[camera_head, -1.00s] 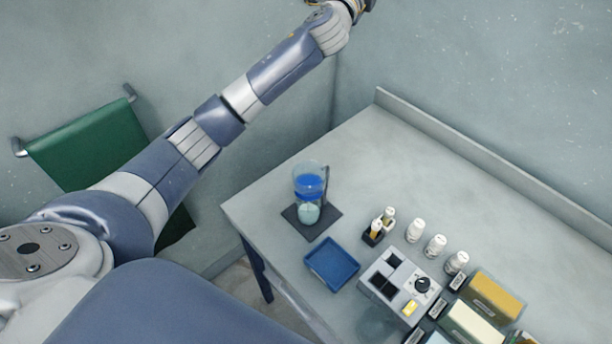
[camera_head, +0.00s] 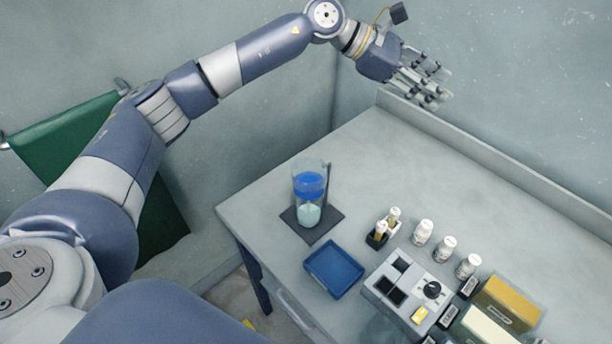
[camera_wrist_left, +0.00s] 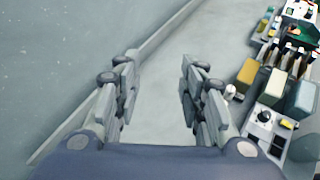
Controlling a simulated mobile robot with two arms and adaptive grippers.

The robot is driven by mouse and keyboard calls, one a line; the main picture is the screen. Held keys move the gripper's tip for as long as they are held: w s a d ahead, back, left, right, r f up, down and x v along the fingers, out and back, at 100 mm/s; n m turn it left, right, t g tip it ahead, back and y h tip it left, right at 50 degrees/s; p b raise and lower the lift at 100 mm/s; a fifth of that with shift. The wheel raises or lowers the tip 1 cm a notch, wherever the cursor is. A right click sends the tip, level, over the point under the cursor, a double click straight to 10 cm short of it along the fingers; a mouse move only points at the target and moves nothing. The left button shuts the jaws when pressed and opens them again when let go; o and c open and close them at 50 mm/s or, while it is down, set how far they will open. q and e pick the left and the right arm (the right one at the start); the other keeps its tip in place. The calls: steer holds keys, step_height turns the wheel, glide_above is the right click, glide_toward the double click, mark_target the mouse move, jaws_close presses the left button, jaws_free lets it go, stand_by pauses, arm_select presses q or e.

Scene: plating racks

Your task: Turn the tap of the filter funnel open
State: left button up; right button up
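The filter funnel (camera_head: 310,180) stands upright on a dark square mat (camera_head: 327,226) near the left corner of the bench. It is a clear cylinder with a blue band and a pale rounded vessel at its foot. Its tap is too small to make out. My left gripper (camera_head: 436,88) is high above the far back edge of the bench, well away from the funnel. In the left wrist view its fingers (camera_wrist_left: 158,100) are spread apart with nothing between them. The funnel is not in the left wrist view. My right gripper is not in view.
A blue tray (camera_head: 334,270) lies in front of the funnel. A device with a dial (camera_head: 408,290), a small vial holder (camera_head: 378,238), several white bottles (camera_head: 423,231) and a yellow-topped box (camera_head: 511,303) stand to the right. The bench's back middle (camera_head: 440,170) is clear.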

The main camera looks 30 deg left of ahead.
arm_select(q)
steer(key=s+a+f+m+g+y+b, duration=0.25)
steer(key=a+f+y, duration=0.25)
steer(key=a+f, duration=0.4)
steer(key=m+g+y, duration=0.2)
steer(key=y, duration=0.5)
glide_above(306, 175)
step_height(306, 175, down, 6)
step_height(306, 175, down, 13)
steer(key=shift+r, duration=0.1)
jaws_close()
